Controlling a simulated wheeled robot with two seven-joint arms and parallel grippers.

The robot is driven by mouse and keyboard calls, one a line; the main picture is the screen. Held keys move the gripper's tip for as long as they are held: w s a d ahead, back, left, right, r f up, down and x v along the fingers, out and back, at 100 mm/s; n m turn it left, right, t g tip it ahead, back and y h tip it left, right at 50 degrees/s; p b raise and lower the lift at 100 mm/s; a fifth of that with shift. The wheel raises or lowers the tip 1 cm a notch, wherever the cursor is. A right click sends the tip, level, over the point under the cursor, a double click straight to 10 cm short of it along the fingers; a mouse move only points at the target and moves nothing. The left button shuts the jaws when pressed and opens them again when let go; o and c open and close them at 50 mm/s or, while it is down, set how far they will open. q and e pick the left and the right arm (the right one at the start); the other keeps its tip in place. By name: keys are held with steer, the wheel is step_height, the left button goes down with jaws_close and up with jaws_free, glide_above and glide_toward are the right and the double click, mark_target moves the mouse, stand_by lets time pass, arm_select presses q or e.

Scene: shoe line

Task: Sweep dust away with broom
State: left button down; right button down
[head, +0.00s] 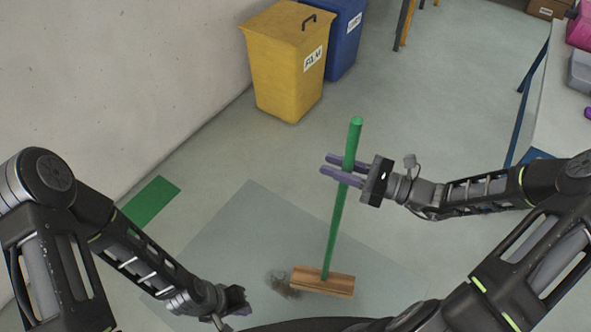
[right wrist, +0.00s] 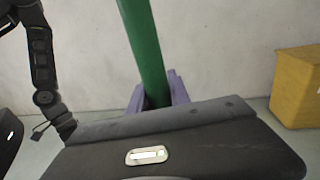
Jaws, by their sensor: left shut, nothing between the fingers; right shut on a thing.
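The broom has a green handle (head: 338,215) and a wooden head (head: 323,281). It stands nearly upright, its head on a grey mat (head: 237,222). My right gripper (head: 340,171) is shut on the upper handle; the right wrist view also shows the green handle (right wrist: 145,45) between its purple fingers. A dark patch of dust (head: 281,283) lies on the mat just left of the broom head, close beside it. My left gripper (head: 232,305) is low at the front, left of the dust, and shut with nothing in it; its fingertips are hard to make out.
A green rectangle (head: 152,201) lies on the floor near the left wall. A yellow bin (head: 283,75) and a blue bin (head: 345,40) stand at the back by the wall. A table (head: 560,100) bounds the right side. Floor between bins and mat is clear.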

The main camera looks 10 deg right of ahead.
steer(key=w+a+f+n+g+y+b, duration=0.1)
steer(key=a+n+g+y+b, duration=0.1)
steer(key=a+n+g, duration=0.2)
steer(key=a+g, duration=0.2)
steer(key=a, duration=0.2)
steer(key=shift+w+a+f+n+g+y+b, duration=0.25)
steer(key=shift+a+f+n+g+y+b, duration=0.05)
steer(key=shift+y+b, duration=0.1)
steer(key=shift+f, duration=0.1)
